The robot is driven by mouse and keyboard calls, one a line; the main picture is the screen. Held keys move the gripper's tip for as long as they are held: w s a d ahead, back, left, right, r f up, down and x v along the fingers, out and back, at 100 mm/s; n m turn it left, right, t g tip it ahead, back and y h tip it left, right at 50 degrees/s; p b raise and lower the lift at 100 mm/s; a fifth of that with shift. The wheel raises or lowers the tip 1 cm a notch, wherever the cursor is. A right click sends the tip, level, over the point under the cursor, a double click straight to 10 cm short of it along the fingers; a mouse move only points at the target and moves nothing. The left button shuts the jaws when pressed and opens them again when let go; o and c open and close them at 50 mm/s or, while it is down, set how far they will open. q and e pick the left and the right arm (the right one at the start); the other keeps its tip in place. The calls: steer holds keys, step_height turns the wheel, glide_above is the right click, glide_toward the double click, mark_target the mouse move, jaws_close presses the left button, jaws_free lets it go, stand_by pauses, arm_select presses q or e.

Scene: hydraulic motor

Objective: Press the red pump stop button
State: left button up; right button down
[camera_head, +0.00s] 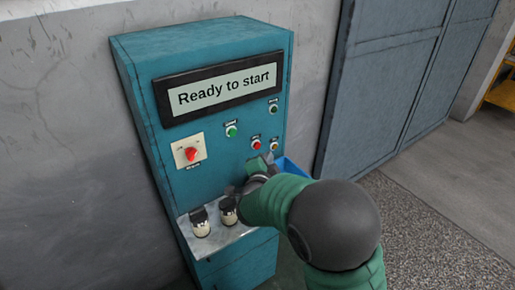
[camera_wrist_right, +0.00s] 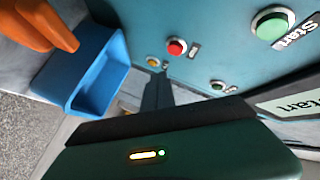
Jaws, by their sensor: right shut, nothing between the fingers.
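The red button (camera_head: 256,144) is on the front of a teal control cabinet (camera_head: 150,130), below a green button (camera_head: 231,131) and beside a small yellow one (camera_head: 274,146). Its label is too small to read. In the right wrist view the red button (camera_wrist_right: 175,47) stands out from the panel in a silver ring. My right gripper (camera_head: 262,164) is shut and empty, just below the red button in the head view. In the wrist view its dark finger (camera_wrist_right: 157,92) points toward the red and yellow buttons; contact cannot be told. My left gripper is not in view.
A red rotary switch (camera_head: 191,154) is on the panel's left. The display (camera_head: 225,88) reads "Ready to start". A blue bin (camera_wrist_right: 82,85) and an orange object (camera_wrist_right: 45,25) are beside the panel.

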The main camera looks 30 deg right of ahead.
steer(key=shift+s+d, duration=0.1)
steer(key=shift+s, duration=1.1)
steer(key=shift+f, duration=0.1)
